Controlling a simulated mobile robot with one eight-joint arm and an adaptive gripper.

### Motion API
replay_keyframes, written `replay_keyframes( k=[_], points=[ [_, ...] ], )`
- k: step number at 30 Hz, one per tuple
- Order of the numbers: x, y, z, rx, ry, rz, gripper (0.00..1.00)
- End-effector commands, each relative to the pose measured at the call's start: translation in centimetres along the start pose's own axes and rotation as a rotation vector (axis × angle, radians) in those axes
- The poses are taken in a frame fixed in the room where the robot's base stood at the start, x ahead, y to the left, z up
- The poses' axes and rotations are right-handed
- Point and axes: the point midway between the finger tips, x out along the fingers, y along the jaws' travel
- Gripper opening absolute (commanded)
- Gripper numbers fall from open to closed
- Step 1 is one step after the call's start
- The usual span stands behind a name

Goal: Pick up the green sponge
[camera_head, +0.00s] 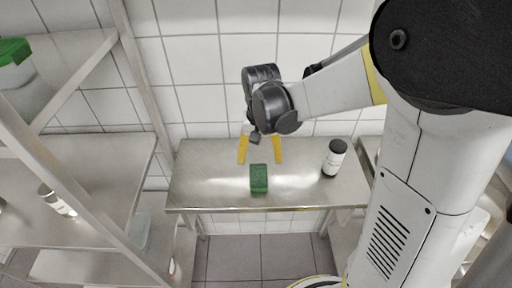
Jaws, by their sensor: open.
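The green sponge (259,179) lies on the steel table (210,185), near the middle of its front half. It is a small dark green block. My gripper (260,160) is open, with its two yellow fingers spread apart. In this view the fingertips show just behind and to either side of the sponge's far end. Nothing shows between the fingers. I cannot tell how high the fingertips are above the table.
A dark bottle with a white label (333,158) stands on the table right of the sponge. A metal shelf rack (95,150) fills the left side, holding a green-lidded container (15,62). A white tiled wall (190,60) is behind. The table's left part is clear.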

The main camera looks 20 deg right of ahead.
Motion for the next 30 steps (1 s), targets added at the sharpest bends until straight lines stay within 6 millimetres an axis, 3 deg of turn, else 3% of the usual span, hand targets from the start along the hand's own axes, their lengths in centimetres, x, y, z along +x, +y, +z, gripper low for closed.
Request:
replay_keyframes(
  k=[6,14,22,30],
  points=[
    [4.0,0.0,-0.1,0.000,0.000,0.000,0.76],
    [5.8,0.0,-0.2,-0.001,0.001,0.000,0.76],
    [9.9,-0.2,-0.8,-0.001,0.001,0.000,0.76],
    [10.2,-0.2,-0.8,-0.001,0.001,0.000,0.76]
  ],
)
